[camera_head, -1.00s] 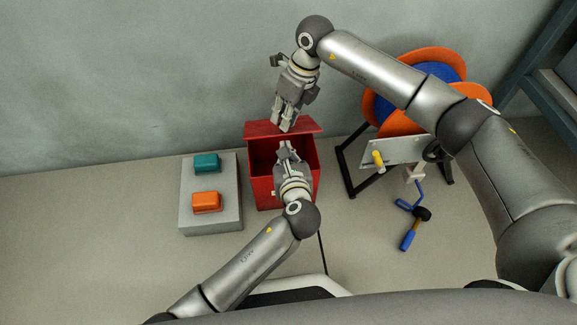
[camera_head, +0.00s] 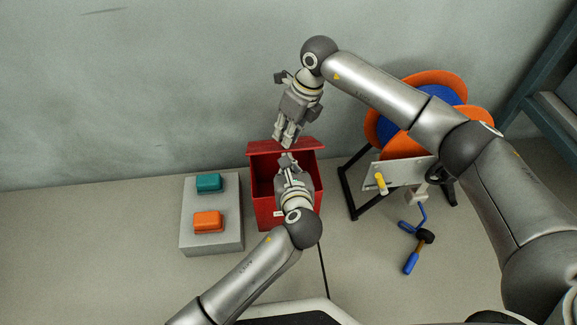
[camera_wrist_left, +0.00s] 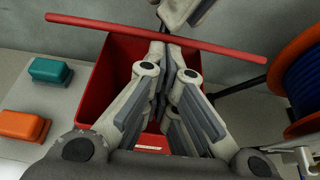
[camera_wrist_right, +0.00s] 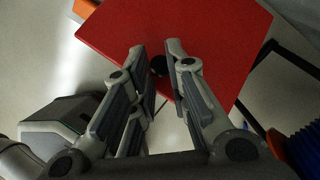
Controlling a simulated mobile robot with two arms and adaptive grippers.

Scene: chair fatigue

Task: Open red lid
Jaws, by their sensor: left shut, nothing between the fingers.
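The red box (camera_head: 266,207) stands on the floor with its red lid (camera_head: 263,147) raised at the back, so the dark inside shows. In the left wrist view the lid (camera_wrist_left: 100,25) is seen nearly edge-on, like a bar across the box mouth. My left gripper (camera_head: 286,160) is shut and empty, over the box opening, tips close to the lid; whether they touch it is unclear. My right gripper (camera_head: 287,143) points down at the lid from behind. In the right wrist view its fingers (camera_wrist_right: 157,48) are apart, with the lid's broad face (camera_wrist_right: 215,35) beyond them.
Left of the box a grey block (camera_head: 212,243) bears a teal piece (camera_head: 209,183) and an orange piece (camera_head: 208,222). A wall rises close behind.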

